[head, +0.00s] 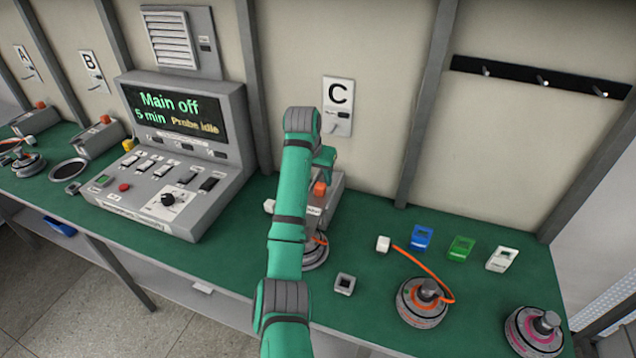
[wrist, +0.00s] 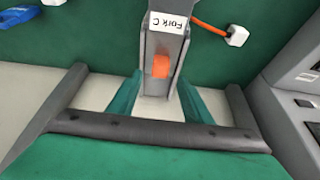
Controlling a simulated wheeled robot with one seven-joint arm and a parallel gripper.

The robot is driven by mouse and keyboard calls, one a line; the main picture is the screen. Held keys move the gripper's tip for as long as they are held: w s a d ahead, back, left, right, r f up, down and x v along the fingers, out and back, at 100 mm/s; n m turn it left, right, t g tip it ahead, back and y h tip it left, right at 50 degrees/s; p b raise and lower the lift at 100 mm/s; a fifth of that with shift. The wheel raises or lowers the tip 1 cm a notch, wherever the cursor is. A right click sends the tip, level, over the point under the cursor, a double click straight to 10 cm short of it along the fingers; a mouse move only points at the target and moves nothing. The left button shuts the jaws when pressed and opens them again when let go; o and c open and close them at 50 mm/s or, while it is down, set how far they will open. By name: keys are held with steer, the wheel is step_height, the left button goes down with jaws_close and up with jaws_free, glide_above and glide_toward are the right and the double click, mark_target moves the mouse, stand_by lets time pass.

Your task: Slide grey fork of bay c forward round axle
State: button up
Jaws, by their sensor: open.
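The grey fork of bay C (wrist: 148,45) stands in the upper middle of the wrist view, with a white "Fork C" label and an orange block (wrist: 160,67) between its grey sides. My gripper (wrist: 160,98) is open; its two green fingers lie on either side of the fork's near end, and contact cannot be told. In the head view the orange block (head: 320,188) and part of the grey fork housing (head: 330,205) show beside my arm. A round hub motor (head: 315,254) sits in front of it, partly hidden by my arm; its axle is hidden.
A white plug (wrist: 237,36) on an orange cable lies beside the fork. A grey control console (head: 185,150) stands to the left. The sign C (head: 338,93) hangs behind.

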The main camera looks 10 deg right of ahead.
steer(key=shift+v, duration=2.7)
